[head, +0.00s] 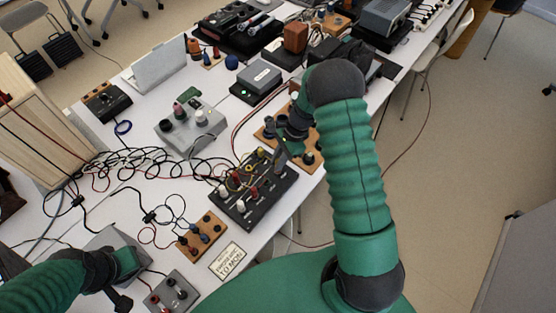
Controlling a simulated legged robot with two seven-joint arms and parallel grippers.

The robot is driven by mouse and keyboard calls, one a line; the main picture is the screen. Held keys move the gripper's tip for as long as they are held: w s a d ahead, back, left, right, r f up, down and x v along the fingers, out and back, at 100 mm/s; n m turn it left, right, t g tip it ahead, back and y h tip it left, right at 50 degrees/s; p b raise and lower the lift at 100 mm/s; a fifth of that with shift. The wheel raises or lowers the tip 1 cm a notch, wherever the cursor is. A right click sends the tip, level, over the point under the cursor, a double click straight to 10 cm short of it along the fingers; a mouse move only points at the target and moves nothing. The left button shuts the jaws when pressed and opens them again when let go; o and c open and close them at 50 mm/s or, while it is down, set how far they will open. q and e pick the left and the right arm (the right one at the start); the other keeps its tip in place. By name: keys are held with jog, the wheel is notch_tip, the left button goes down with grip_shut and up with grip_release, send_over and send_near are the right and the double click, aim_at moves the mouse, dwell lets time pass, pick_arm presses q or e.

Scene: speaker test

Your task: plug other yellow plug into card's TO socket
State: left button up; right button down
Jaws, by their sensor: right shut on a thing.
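A black panel (269,201) with several sockets and coloured plugs lies near the table's front edge; I cannot make out its socket labels. My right gripper (280,160) is low over the panel's far right part, shut, with a yellow plug (262,152) at its fingertips. The exact grip is too small to see. Another yellow plug (249,168) shows among the leads on the panel. A printed card (230,261) lies nearer me, its lettering upside down in the picture. My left gripper (122,298) is at the lower left, away from the panel; its jaws are unclear.
A wooden block with terminals (202,234) and a grey box with red and black terminals (173,293) stand near the front edge. Tangled black and red leads (130,165) cover the table's left middle. A grey device with knobs (191,127) stands behind the panel.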

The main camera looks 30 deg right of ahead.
jog(key=shift+f+b, duration=0.55)
jog(key=shift+f, duration=0.35)
dwell(0.4)
jog(key=c, duration=1.3)
grip_release()
jog(key=shift+r, duration=0.1)
jog(key=shift+r+p, duration=3.3)
jog(key=shift+r, duration=0.45)
